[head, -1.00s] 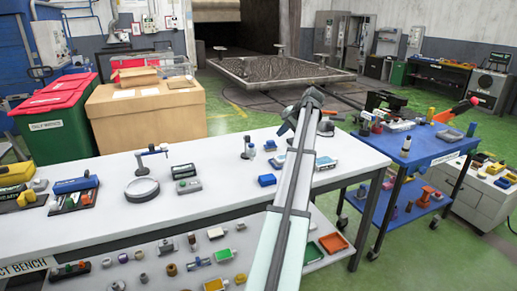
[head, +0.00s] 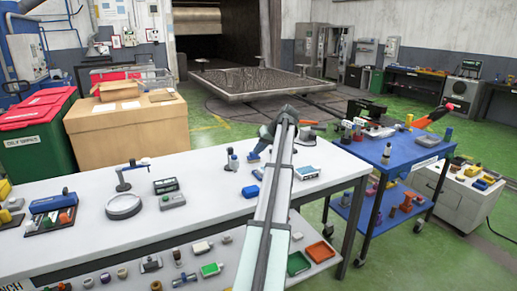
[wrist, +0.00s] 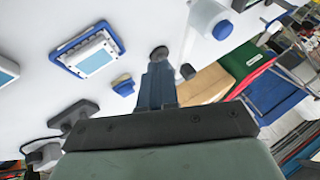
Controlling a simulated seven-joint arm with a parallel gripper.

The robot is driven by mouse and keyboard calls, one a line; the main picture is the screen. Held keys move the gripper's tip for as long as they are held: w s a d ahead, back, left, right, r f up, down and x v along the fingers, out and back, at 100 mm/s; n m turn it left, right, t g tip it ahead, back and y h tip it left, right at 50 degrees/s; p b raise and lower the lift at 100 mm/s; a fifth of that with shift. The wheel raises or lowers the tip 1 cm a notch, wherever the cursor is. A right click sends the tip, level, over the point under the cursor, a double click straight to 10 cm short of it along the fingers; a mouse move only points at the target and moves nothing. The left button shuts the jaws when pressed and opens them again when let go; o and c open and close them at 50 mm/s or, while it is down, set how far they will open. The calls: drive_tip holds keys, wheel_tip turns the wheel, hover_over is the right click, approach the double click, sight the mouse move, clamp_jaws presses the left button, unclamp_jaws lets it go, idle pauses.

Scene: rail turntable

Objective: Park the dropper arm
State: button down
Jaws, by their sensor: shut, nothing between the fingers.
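A small stand with a dark blue post and thin arm (head: 137,163), which looks like the dropper arm, is on the white bench in the head view. Its arm points right, behind a round grey dish (head: 123,206); I cannot tell whether its tip is over the dish. My gripper (head: 252,157) is to the right of the stand, well apart from it, above the bench's far side. In the wrist view its blue fingers (wrist: 157,85) are together with nothing between them. The stand is not clearly seen in the wrist view.
A blue block (head: 250,191) and a blue-framed device (head: 306,173) lie nearby. A blue cart (head: 395,150) is at right. The front middle of the bench is clear.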

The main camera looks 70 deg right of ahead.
drive_tip(key=w+a+f, duration=0.1)
drive_tip(key=w+f, duration=0.4)
drive_tip(key=w, duration=0.2)
drive_tip(key=shift+w+a+f, duration=0.25)
drive_tip(key=shift+a+f, duration=0.05)
drive_tip(key=w+a+m+g+h, duration=0.1)
drive_tip(key=w+a+m+h, duration=0.1)
drive_tip(key=w+a+m, duration=0.2)
drive_tip(key=shift+w+m+h, duration=0.4)
drive_tip(key=shift+w, duration=1.4)
